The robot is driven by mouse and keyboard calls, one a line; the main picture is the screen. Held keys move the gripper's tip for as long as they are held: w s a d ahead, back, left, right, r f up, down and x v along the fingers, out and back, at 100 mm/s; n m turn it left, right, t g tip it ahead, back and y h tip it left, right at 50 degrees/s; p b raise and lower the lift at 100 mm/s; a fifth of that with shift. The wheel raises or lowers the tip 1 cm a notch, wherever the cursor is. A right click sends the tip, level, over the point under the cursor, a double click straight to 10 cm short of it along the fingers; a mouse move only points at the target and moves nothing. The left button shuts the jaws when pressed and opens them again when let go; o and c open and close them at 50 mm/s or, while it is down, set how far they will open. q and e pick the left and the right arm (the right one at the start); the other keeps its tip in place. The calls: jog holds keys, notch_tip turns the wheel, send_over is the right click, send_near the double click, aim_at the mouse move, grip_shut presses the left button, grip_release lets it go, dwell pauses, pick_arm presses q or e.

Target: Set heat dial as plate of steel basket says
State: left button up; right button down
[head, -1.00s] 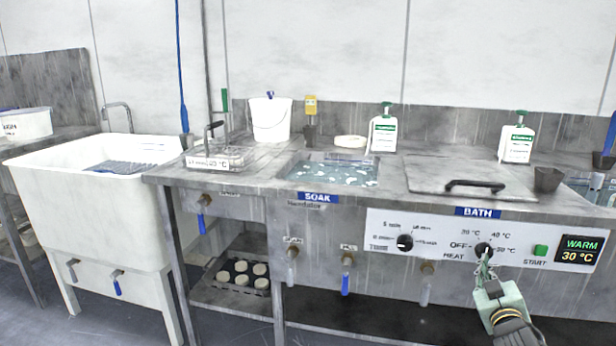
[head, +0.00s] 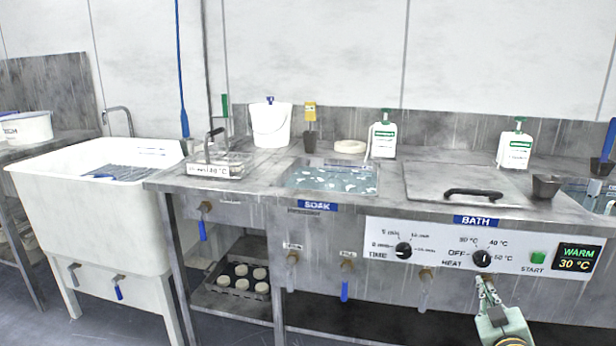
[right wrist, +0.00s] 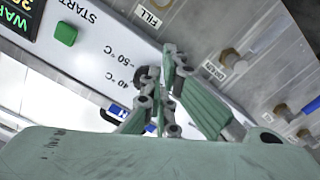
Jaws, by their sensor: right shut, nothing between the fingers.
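The heat dial (head: 482,258) is a black knob on the white BATH panel, with OFF, 30, 40 and 50 °C around it. Its pointer is too small to read surely. My right gripper (head: 486,282) is shut and empty, just below the dial and apart from it. In the right wrist view its fingers (right wrist: 172,62) are together near the 40 and 50 °C marks and mostly hide the dial. The steel basket (head: 232,157) stands on the counter at the left; its plate (head: 208,170) is blurred but seems to end in 40 °C. My left gripper is not in view.
The display (head: 577,258) reads WARM 30 °C, beside the green START button (head: 538,257). The time dial (head: 403,250) is left of the heat dial. A tap (head: 426,275) sticks out below the panel. The bath lid (head: 430,178) lies above it.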

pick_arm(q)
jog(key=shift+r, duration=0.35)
pick_arm(e)
jog(key=shift+s+a, duration=0.15)
jog(key=shift+s, duration=0.5)
jog(key=shift+r, duration=0.1)
